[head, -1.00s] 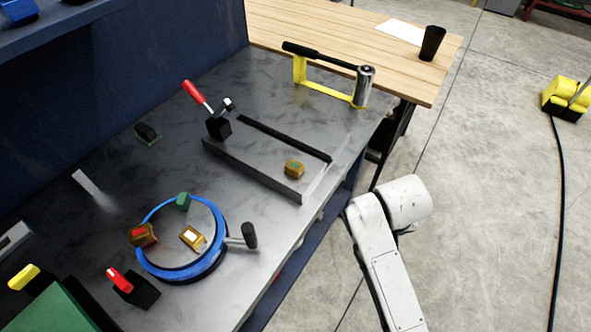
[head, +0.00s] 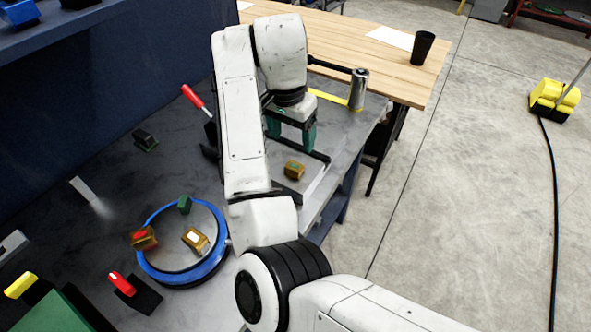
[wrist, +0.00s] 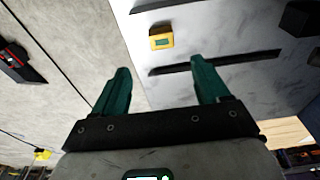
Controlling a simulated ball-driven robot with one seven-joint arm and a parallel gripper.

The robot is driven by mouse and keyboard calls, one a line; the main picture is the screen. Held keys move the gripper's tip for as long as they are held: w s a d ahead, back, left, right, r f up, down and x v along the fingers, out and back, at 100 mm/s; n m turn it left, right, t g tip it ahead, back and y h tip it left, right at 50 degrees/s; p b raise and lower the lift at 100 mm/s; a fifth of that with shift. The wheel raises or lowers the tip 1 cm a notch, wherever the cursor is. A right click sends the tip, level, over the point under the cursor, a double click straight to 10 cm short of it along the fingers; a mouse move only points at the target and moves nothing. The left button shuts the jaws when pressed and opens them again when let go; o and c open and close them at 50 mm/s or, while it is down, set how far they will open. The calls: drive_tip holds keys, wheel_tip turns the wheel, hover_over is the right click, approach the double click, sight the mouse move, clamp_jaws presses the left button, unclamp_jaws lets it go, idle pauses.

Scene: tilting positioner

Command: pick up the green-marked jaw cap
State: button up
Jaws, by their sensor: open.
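The green-marked jaw cap (head: 293,170), a small brass-coloured block with a green mark on top, lies on the grey bench near its right edge, by the dark rails. In the wrist view the cap (wrist: 161,38) shows beyond the fingertips, roughly between their lines. My gripper (head: 291,140) has green fingers, points down and is above and just behind the cap in the head view, apart from it. In the wrist view my gripper (wrist: 161,66) is open with nothing between its fingers.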

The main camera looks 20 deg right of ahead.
drive_tip(key=b, duration=0.3)
hover_over(294, 166)
drive_tip(key=f, duration=0.6)
drive_tip(key=shift+s+a+f, duration=0.1)
drive_tip(key=shift+s+a, duration=0.15)
drive_tip(key=shift+s, duration=0.1)
drive_tip(key=shift+w+d+f+p, duration=0.15)
drive_tip(key=shift+f+p, duration=0.1)
drive_tip(key=shift+f, duration=0.85)
drive_tip(key=shift+w+d+f+p, duration=0.1)
drive_tip(key=shift+f+p, duration=0.15)
drive_tip(key=shift+f, duration=0.8)
drive_tip(key=shift+c, duration=0.4)
drive_tip(key=c, duration=1.1)
drive_tip(key=shift+r, duration=0.1)
